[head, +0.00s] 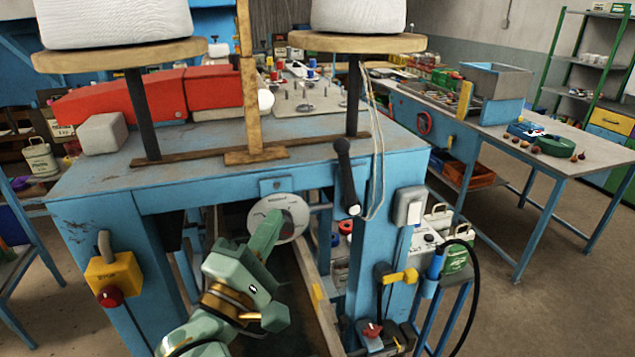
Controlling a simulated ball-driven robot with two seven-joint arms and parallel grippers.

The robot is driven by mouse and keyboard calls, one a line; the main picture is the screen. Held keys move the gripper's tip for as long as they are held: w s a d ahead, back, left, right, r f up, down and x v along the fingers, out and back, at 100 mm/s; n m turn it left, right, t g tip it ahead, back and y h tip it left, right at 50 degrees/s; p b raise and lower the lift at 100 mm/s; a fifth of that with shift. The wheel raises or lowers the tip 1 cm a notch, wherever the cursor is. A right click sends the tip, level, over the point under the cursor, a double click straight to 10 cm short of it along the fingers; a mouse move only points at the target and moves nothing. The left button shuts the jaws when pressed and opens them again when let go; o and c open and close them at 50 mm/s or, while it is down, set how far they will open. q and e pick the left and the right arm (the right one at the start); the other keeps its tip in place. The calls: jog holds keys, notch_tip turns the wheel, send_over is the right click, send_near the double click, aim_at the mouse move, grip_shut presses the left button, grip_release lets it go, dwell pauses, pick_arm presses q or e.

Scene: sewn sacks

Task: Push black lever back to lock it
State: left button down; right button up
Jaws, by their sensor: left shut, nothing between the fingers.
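The black lever (346,178) stands on the right front of the blue machine table (180,188). Its round knob is at the top, leaning slightly left, and its lower end meets a pale pivot by the right leg. My left gripper (268,230) is green and comes up from the bottom. It is shut and empty, in front of a round white dial (280,217) under the table edge. It is left of the lever and lower than its knob, apart from it. My right gripper is not in view.
A yellow box with a red stop button (110,297) hangs on the left leg. A white switch box (409,206), a yellow-handled valve (398,277) and a cord (376,160) are right of the lever. Two white sacks (358,15) sit on round wooden plates above.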

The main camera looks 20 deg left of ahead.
aim_at(347, 180)
pick_arm(q)
jog(key=w+d+r+n+p, duration=0.1)
jog(key=w+r, duration=0.1)
jog(key=w, duration=0.1)
jog(key=w+d+r, duration=0.1)
jog(key=w+d, duration=0.1)
jog(key=w, duration=0.2)
jog(key=w+d+r+n+p, duration=0.1)
jog(key=w+r, duration=0.1)
jog(key=w, duration=0.2)
jog(key=shift+w+d+r+n+p, duration=0.25)
jog(key=shift+d+r+n+p, duration=0.05)
jog(key=shift+d+p, duration=0.05)
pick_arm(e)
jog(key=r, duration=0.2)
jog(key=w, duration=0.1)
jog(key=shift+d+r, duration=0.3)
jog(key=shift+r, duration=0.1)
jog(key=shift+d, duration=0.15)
